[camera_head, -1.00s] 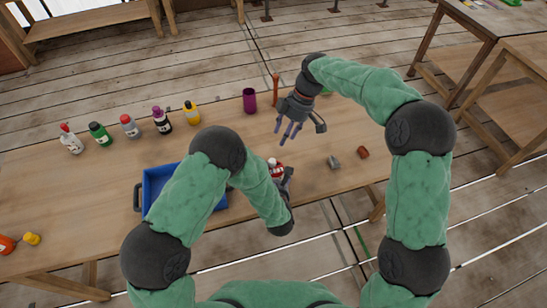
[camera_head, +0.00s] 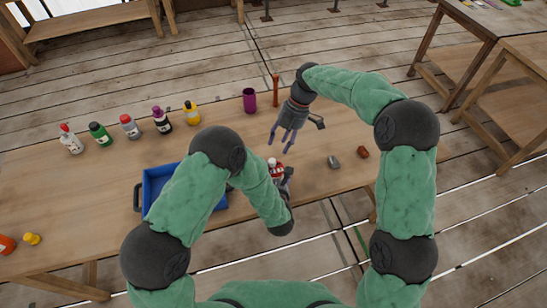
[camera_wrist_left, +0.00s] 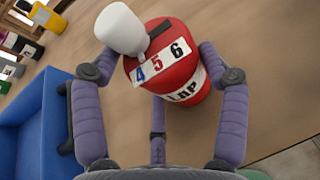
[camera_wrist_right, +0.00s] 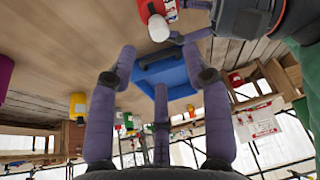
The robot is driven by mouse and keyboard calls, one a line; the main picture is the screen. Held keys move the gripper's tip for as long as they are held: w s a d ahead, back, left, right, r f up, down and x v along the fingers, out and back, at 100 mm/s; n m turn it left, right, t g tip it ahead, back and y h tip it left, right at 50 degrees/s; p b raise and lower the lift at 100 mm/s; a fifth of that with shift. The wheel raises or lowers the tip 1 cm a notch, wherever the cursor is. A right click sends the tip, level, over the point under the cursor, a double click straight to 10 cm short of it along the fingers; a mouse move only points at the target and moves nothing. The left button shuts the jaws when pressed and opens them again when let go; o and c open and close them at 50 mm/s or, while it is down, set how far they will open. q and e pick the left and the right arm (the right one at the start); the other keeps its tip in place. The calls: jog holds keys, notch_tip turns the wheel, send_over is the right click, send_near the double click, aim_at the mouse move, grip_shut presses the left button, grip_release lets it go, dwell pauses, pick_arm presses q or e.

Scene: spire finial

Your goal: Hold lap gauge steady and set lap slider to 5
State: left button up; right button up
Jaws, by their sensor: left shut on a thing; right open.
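The lap gauge (camera_wrist_left: 190,85) is a red drum with a white strip reading 4, 5, 6 and a "LAP" label in the left wrist view. Its white slider knob (camera_wrist_left: 122,28) stands over the drum's upper left, nearest the 4. My left gripper (camera_head: 284,176) is shut around the gauge's sides near the table's front edge. The gauge (camera_head: 275,167) is partly hidden there in the head view. My right gripper (camera_head: 286,143) is open and empty, above and beyond the gauge. In the right wrist view, the gauge (camera_wrist_right: 150,10) and knob (camera_wrist_right: 158,28) show at the top, beyond the fingertips.
A blue bin (camera_head: 152,185) stands left of the gauge, partly behind my left arm. A grey block (camera_head: 334,162) and a brown block (camera_head: 363,152) lie to the right. Several bottles (camera_head: 130,127), a purple cup (camera_head: 250,100) and an orange stick (camera_head: 276,90) stand at the back.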

aim_at(272, 160)
jog(key=x, duration=0.8)
grip_shut()
